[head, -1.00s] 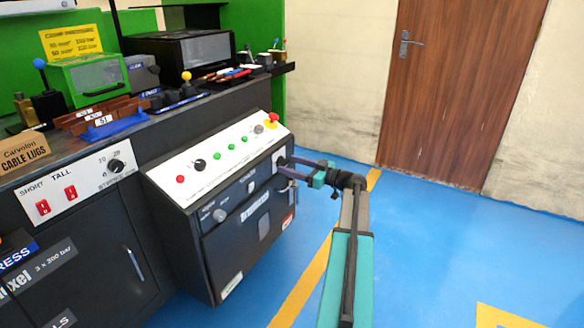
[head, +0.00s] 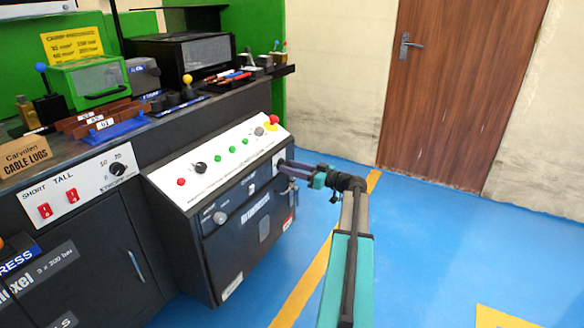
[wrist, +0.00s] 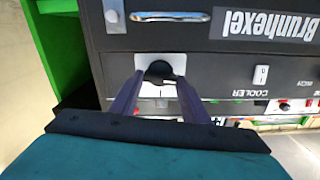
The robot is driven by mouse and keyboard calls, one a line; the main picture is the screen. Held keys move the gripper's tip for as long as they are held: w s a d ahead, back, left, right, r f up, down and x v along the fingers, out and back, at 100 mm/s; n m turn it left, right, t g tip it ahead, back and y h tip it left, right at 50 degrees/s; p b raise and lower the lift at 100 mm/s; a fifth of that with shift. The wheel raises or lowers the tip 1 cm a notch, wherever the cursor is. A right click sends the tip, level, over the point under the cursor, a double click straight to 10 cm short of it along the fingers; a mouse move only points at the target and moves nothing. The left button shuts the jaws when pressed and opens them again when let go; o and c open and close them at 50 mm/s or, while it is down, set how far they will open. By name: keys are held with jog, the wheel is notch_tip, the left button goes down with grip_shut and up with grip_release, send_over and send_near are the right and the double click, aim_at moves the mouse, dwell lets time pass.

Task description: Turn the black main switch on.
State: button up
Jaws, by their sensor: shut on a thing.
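The black main switch (wrist: 160,72) is a round knob on a white plate (wrist: 148,62) on the dark cabinet front, in the wrist view. My gripper (wrist: 158,80) has one finger on each side of the knob and is shut on it. The knob's pointer and the plate markings are too small or covered to read. In the head view, my gripper (head: 283,168) reaches the right end of the cabinet front, where the white switch plate (head: 278,158) shows partly and the knob is hidden.
The sloped white panel (head: 215,160) above carries coloured buttons, a black knob (head: 200,167) and a red emergency stop (head: 272,121). A white cooler switch (wrist: 261,76) and a silver handle (wrist: 170,16) are near the main switch. The blue floor (head: 440,250) at right is clear.

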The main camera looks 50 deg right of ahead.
jog(key=shift+a+f+m+p, duration=0.1)
jog(key=shift+m+p, duration=5.95)
jog(key=shift+m, duration=2.15)
jog(key=o, duration=1)
jog(key=shift+o, duration=0.2)
jog(key=shift+s, duration=0.1)
